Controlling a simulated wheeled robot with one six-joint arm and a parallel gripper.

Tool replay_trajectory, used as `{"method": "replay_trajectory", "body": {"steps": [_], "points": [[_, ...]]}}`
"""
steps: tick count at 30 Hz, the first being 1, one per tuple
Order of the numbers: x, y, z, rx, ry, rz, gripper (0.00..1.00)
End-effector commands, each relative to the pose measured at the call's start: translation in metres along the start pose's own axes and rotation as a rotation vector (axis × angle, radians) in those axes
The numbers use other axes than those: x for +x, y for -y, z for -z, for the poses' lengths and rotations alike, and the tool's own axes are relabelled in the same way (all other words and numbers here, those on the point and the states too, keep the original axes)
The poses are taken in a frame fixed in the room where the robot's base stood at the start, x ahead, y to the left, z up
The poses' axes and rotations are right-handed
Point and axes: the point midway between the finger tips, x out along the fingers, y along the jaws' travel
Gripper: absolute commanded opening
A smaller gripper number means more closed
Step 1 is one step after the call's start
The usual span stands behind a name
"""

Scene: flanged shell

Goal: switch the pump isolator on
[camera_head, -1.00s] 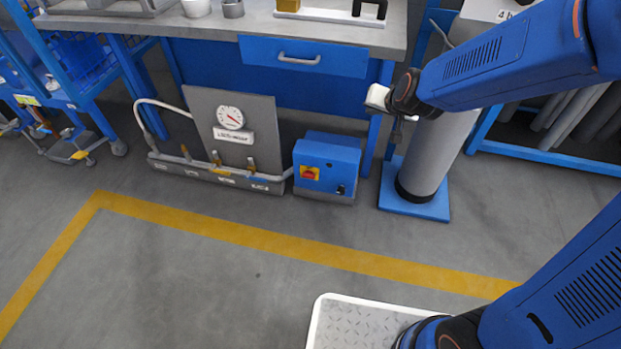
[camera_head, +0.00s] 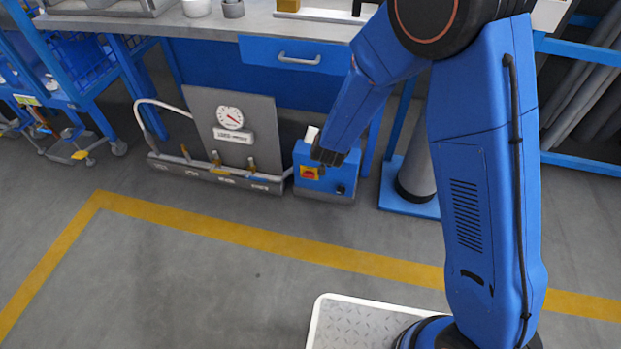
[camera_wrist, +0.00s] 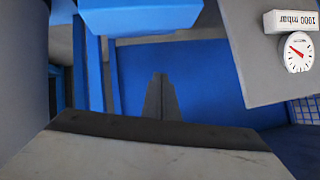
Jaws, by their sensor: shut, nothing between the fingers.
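The pump isolator is a blue box (camera_head: 345,178) on the floor under the bench, with a red rotary handle on a yellow plate (camera_head: 309,173) on its front. The handle's exact position is too small to tell. My arm's end covers part of the box's top in the head view. My gripper (camera_wrist: 160,78) is shut and empty, its fingers together in the wrist view. A blue surface, seemingly the isolator box (camera_wrist: 140,15), shows at the top of the upside-down wrist view, apart from the fingers. The handle is not visible there.
A grey panel with a dial gauge (camera_head: 229,117) stands left of the box, above a pipe manifold with valves. The gauge also shows in the wrist view (camera_wrist: 297,52). A grey cylinder (camera_head: 418,165) stands right. The bench drawer (camera_head: 290,54) is above. Open floor lies in front.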

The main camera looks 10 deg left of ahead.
Motion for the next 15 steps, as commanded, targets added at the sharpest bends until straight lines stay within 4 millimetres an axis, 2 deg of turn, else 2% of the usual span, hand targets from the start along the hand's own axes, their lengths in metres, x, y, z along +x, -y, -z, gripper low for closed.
{"method": "replay_trajectory", "body": {"steps": [1, 15], "points": [[0.007, 0.003, -0.013, -0.008, -0.008, -0.008, 0.0], [0.047, 0.012, -0.106, -0.08, -0.159, -0.082, 0.0]]}}
